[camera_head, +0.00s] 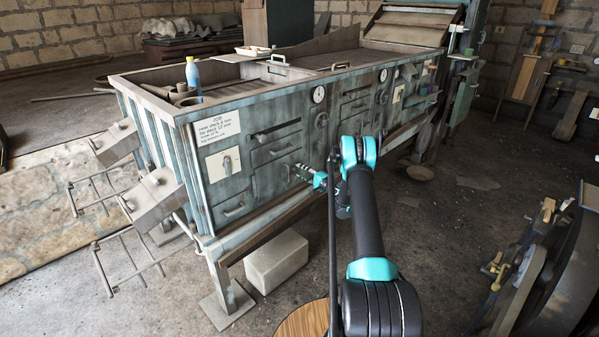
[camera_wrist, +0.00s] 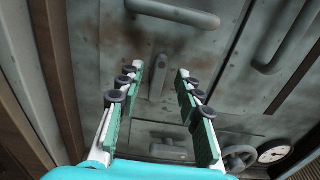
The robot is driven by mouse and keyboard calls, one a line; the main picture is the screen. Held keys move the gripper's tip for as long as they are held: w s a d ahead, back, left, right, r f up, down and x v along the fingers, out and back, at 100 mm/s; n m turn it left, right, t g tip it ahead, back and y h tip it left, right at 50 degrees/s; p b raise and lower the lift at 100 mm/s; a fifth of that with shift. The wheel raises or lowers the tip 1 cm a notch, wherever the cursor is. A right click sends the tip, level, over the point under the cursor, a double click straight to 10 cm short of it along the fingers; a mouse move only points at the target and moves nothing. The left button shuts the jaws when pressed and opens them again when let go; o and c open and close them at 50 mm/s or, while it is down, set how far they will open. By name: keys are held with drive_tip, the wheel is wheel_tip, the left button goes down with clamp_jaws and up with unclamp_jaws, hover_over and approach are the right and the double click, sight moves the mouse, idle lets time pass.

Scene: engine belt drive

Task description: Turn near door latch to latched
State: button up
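In the wrist view a small grey lever, which looks like the door latch (camera_wrist: 157,84), sits on the worn grey-green panel. It appears between my fingertips and points roughly along the fingers. My gripper (camera_wrist: 160,70) is open, with one green-padded finger on each side of the lever. I cannot tell whether the fingers touch it or how much depth lies between. In the head view my gripper (camera_head: 301,172) is at the front of the long cabinet (camera_head: 230,185), below the drawers. It hides the latch there.
Bar handles (camera_wrist: 180,14), a handwheel (camera_wrist: 240,156) and a dial gauge (camera_wrist: 272,155) are on the panel around the lever. A white plate with a lever (camera_head: 224,163) is farther left. A concrete block (camera_head: 276,262) lies below. The floor to the right has some free room.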

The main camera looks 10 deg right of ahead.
drive_tip(key=v, duration=1)
drive_tip(key=s+a+r+n+g+h, duration=0.2)
drive_tip(key=s+a+r+n+g, duration=0.1)
drive_tip(key=s+a+r, duration=0.45)
drive_tip(key=s+a+r+n+g+h, duration=0.1)
drive_tip(key=s+a+r+n+g, duration=0.25)
drive_tip(key=s+r, duration=0.6)
drive_tip(key=s+d+f+n+g+h, duration=0.1)
drive_tip(key=s+d+n+g+h, duration=0.1)
drive_tip(key=s, duration=1.6)
drive_tip(key=s+d+f+n+g+h, duration=0.1)
drive_tip(key=s+h, duration=0.4)
drive_tip(key=s, duration=1.4)
drive_tip(key=shift+s+d+f+n+g+h, duration=0.2)
drive_tip(key=shift+d+f+n+g+h, duration=0.1)
drive_tip(key=shift+d+n+g, duration=0.25)
